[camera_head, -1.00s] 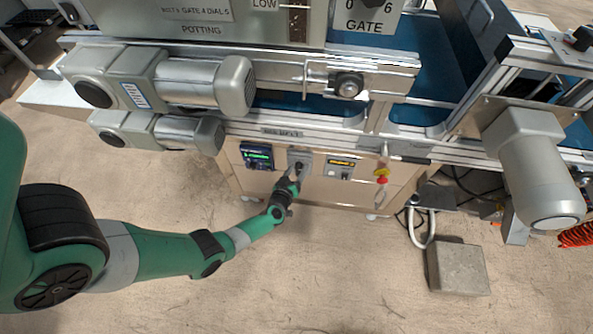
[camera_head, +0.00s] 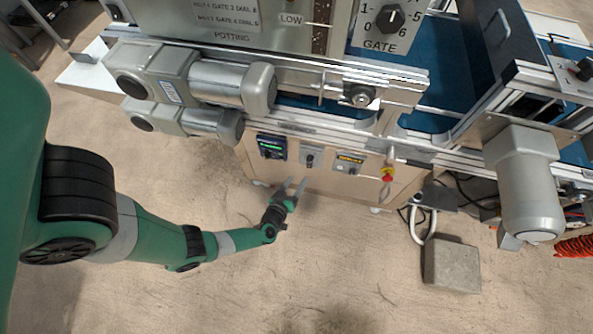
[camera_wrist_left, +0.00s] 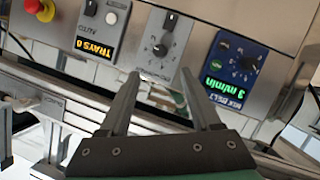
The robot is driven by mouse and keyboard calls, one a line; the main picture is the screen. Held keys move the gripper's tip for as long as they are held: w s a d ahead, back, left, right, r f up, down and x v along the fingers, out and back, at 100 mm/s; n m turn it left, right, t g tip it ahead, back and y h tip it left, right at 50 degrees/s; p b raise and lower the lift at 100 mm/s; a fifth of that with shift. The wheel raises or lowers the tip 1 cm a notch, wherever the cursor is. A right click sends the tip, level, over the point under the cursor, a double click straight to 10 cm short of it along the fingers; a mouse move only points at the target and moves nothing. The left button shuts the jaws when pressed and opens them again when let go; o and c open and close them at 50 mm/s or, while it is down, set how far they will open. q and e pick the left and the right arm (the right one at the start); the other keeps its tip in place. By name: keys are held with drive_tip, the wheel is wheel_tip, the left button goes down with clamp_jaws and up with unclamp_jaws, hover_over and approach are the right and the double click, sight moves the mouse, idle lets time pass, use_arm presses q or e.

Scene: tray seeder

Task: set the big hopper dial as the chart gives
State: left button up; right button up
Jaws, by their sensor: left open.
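The big hopper dial is a black knob (camera_head: 390,17) on a pale plate marked GATE, at the top of the head view. Its white mark points roughly up; 0, 1, 5 and 6 are legible around it, and the top of the scale is cut off. The chart (camera_head: 226,14) is a plate on the hopper left of it, with lines about gate and dial; its top is cut off. My left gripper (camera_head: 294,183) is open and empty, below and in front of the lower control panel. It also shows in the left wrist view (camera_wrist_left: 160,76). My right gripper is out of view.
The lower panel holds a small grey dial (camera_wrist_left: 160,48), a blue unit with a green display (camera_wrist_left: 232,66), a TRAYS counter (camera_wrist_left: 104,38) and a red stop button (camera_wrist_left: 36,8). Motors (camera_head: 228,84) jut out below the hopper. A grey block (camera_head: 452,266) lies on the floor.

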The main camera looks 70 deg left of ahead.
use_arm(q)
drive_tip(key=s+a+m+g+y, duration=0.1)
drive_tip(key=s+a+m+g, duration=0.1)
drive_tip(key=b, duration=0.2)
approach(309, 161)
drive_tip(key=shift+m+g, duration=0.3)
drive_tip(key=shift+g, duration=0.1)
drive_tip(key=b+x, duration=0.3)
drive_tip(key=x, duration=0.1)
drive_tip(key=b+x, duration=0.4)
drive_tip(key=shift+w+a+r+b, duration=0.1)
drive_tip(key=shift+w+b, duration=0.2)
drive_tip(key=shift+w, duration=0.1)
drive_tip(key=shift+c, duration=0.2)
clamp_jaws()
